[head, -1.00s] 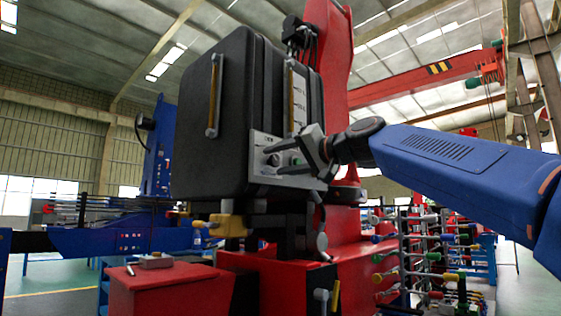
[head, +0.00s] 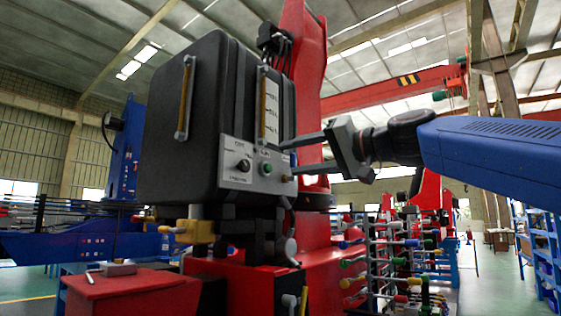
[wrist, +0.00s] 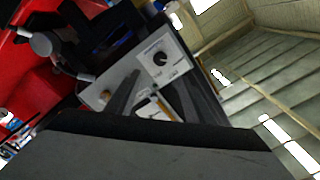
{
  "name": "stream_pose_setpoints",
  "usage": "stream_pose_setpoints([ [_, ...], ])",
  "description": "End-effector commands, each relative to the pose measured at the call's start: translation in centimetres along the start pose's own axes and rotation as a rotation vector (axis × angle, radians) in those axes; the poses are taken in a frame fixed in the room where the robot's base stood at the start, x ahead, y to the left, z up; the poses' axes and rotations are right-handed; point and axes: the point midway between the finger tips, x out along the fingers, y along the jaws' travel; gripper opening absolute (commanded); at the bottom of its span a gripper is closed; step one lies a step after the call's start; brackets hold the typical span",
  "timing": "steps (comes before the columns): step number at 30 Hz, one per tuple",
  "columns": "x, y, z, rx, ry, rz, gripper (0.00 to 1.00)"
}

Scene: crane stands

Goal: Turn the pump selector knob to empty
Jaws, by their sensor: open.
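The pump selector knob (head: 244,165) is a small round black knob on a light labelled plate, on the grey control panel (head: 232,147) low on the black tank. It also shows in the wrist view (wrist: 160,58), its dark pointer too small to read surely.
The black tank (head: 185,120) carries two sight tubes and stands by a red column (head: 309,85). Yellow and grey valve fittings (head: 190,230) sit below it. A rack of coloured-handled levers (head: 390,260) stands below my arm. Open air surrounds my gripper on the right.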

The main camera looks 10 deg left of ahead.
Motion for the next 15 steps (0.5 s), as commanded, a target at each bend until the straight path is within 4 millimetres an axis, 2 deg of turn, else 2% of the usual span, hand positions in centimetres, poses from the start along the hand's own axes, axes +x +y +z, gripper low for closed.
stream_pose_setpoints([
  [6, -2.0, 0.0, 0.0, 0.001, 0.000, 0.000, 0.48],
  [15, -2.3, 0.0, 0.0, 0.001, 0.000, 0.000, 0.48],
])
